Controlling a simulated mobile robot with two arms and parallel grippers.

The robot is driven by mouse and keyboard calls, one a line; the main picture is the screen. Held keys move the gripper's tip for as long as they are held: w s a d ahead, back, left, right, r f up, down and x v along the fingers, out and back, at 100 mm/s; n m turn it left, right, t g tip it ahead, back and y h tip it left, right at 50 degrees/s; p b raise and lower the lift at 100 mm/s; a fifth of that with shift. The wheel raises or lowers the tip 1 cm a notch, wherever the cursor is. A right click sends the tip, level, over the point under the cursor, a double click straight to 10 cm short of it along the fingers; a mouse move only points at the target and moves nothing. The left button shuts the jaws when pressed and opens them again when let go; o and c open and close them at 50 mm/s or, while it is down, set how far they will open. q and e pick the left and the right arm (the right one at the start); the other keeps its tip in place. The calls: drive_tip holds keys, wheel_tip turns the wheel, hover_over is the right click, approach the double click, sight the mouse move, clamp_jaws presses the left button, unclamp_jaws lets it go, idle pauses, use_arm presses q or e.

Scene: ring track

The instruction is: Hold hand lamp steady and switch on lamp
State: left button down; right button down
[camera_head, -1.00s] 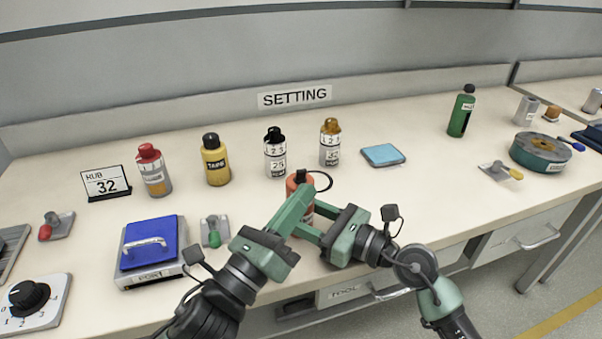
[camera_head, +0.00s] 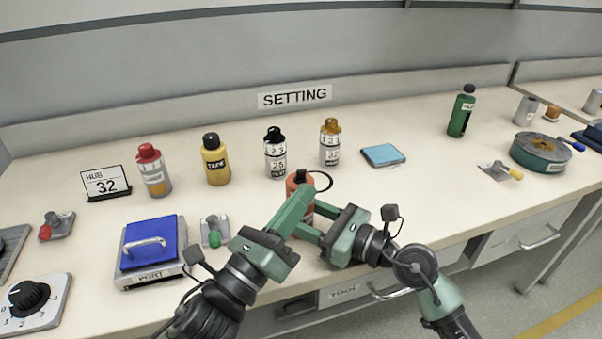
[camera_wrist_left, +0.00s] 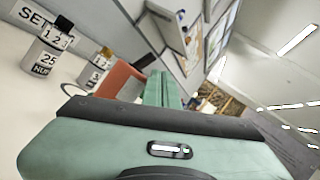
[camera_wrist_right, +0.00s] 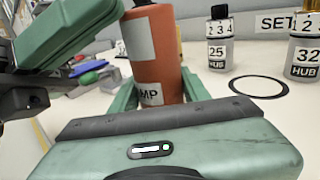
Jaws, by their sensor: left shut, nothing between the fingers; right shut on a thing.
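The hand lamp (camera_head: 292,184) is an orange-red cylinder with a black top and a dark ring beside it, standing at the front middle of the bench. In the right wrist view the lamp (camera_wrist_right: 154,60) fills the centre, with a grey patch and a label ending in "MP". My right gripper (camera_head: 308,232) is shut on its lower body. My left gripper (camera_head: 303,194) is shut and empty, its fingertips at the upper part of the lamp. In the left wrist view the lamp (camera_wrist_left: 118,80) shows beside the left fingers. Whether they touch is unclear. The lamp's switch is hidden.
Two numbered bottles, one with a black cap (camera_head: 275,155) and one with an amber cap (camera_head: 330,143), stand behind the lamp. A blue-lidded box (camera_head: 150,240) and a green-knobbed switch (camera_head: 213,232) lie to the left. A blue pad (camera_head: 384,154) lies right, with clear bench around it.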

use_arm(q)
drive_tip(key=shift+w, duration=0.1)
idle(0.7)
drive_tip(key=shift+w+a+r, duration=0.1)
drive_tip(key=shift+w+r, duration=0.05)
drive_tip(key=shift+w, duration=0.15)
drive_tip(key=shift+w+a+r+y, duration=0.1)
drive_tip(key=shift+w+a+y, duration=0.05)
drive_tip(key=shift+w, duration=0.35)
drive_tip(key=shift+w+a+r+y, duration=0.1)
drive_tip(key=shift+w+y, duration=0.05)
drive_tip(key=shift+w, duration=0.3)
use_arm(e)
drive_tip(key=shift+s+a, duration=0.1)
drive_tip(key=shift+s, duration=0.05)
idle(0.8)
drive_tip(key=shift+r, duration=0.1)
use_arm(q)
drive_tip(key=s, duration=0.1)
drive_tip(key=s+f, duration=0.1)
drive_tip(key=shift+s+d+f, duration=0.2)
drive_tip(key=shift+s+d, duration=0.15)
drive_tip(key=shift+d, duration=0.05)
drive_tip(key=shift+s, duration=0.1)
idle(0.4)
